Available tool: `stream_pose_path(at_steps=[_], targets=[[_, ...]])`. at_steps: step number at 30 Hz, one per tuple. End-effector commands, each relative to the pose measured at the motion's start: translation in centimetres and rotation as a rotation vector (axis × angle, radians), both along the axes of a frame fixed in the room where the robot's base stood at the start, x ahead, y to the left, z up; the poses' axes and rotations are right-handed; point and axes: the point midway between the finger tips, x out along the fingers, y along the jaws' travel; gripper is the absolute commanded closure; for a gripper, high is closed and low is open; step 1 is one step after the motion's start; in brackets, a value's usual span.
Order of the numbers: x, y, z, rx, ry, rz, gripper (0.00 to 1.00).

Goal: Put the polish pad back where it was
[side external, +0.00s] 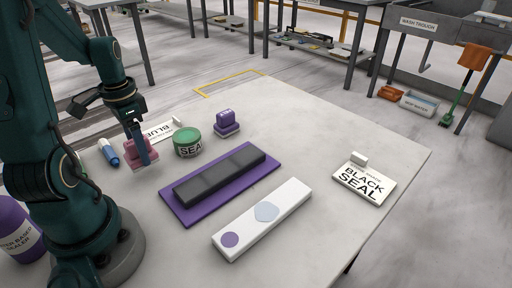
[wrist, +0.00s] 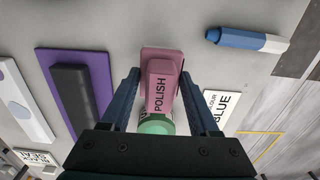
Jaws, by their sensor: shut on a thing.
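The polish pad (wrist: 160,92) is a pink block with a wider base and the word POLISH on its handle. In the wrist view it lies between the two fingers of my gripper (wrist: 160,78), which is shut on its handle. In the side view the pink pad (side external: 139,158) is at the slab's left, below my gripper (side external: 142,152), partly covered by a finger. I cannot tell whether its base touches the slab. A purple pad (side external: 227,124) of similar shape stands farther back to the right.
A dark bar on a purple mat (side external: 178,208), a white bar (side external: 255,225) and a BLACK SEAL card (side external: 366,182) lie rightward. The slab's back right is clear.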

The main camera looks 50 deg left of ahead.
Motion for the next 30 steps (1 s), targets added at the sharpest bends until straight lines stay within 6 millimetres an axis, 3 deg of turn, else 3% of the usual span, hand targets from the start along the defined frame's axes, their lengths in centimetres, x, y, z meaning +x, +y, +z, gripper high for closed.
stream_pose_path(at_steps=[7,20,21,22,30], targets=[[-0.1,-0.1,-2.8,-0.004,0.004,-0.001,1.00],[0.0,0.0,-3.4,-0.001,0.002,-0.001,1.00],[0.0,0.0,-3.3,0.000,0.001,-0.001,0.23],[0.0,0.0,-3.3,0.000,0.001,-0.001,0.12],[0.0,0.0,-3.3,0.000,0.001,-0.001,0.09]])
